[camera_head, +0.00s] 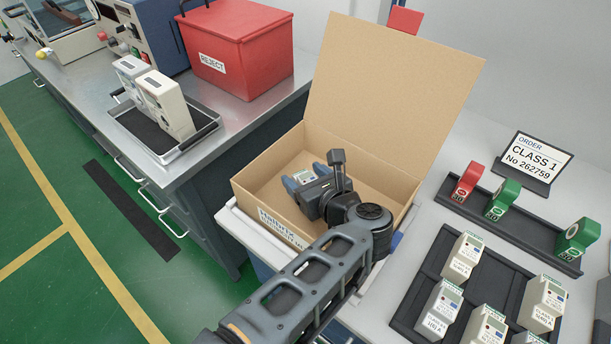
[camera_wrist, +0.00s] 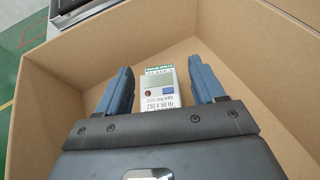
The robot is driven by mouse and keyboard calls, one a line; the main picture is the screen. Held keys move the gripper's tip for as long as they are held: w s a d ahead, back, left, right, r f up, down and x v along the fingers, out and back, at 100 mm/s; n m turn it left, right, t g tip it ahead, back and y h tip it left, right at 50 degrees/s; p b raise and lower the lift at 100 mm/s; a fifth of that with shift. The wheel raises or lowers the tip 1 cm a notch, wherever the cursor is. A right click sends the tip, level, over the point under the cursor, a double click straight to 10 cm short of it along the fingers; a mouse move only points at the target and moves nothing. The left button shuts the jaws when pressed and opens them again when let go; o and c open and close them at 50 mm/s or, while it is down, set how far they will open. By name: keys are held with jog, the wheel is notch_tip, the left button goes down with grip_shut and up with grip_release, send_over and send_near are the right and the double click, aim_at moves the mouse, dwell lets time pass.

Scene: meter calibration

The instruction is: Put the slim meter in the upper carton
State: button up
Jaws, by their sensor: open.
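The open cardboard carton (camera_head: 365,160) stands with its lid raised, a printed label on its front wall. My gripper (camera_head: 305,179) is inside the carton, its blue fingers spread. A slim white meter (camera_wrist: 158,98) with a green top strip and a small display is between the fingers in the wrist view, with a gap on each side. It also shows small between the fingers in the head view (camera_head: 304,176). The meter's lower part is hidden by my gripper, so I cannot tell whether it touches the carton floor.
A black tray (camera_head: 413,286) with several meters stands at right. Red and green tags stand on a black rack (camera_head: 515,232) before the order sign (camera_head: 531,160). The steel bench at left holds a red reject box (camera_head: 237,50) and a tray (camera_head: 195,143) with two larger meters.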

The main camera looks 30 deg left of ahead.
jog(key=shift+r, duration=0.15)
jog(key=shift+v, duration=3.8)
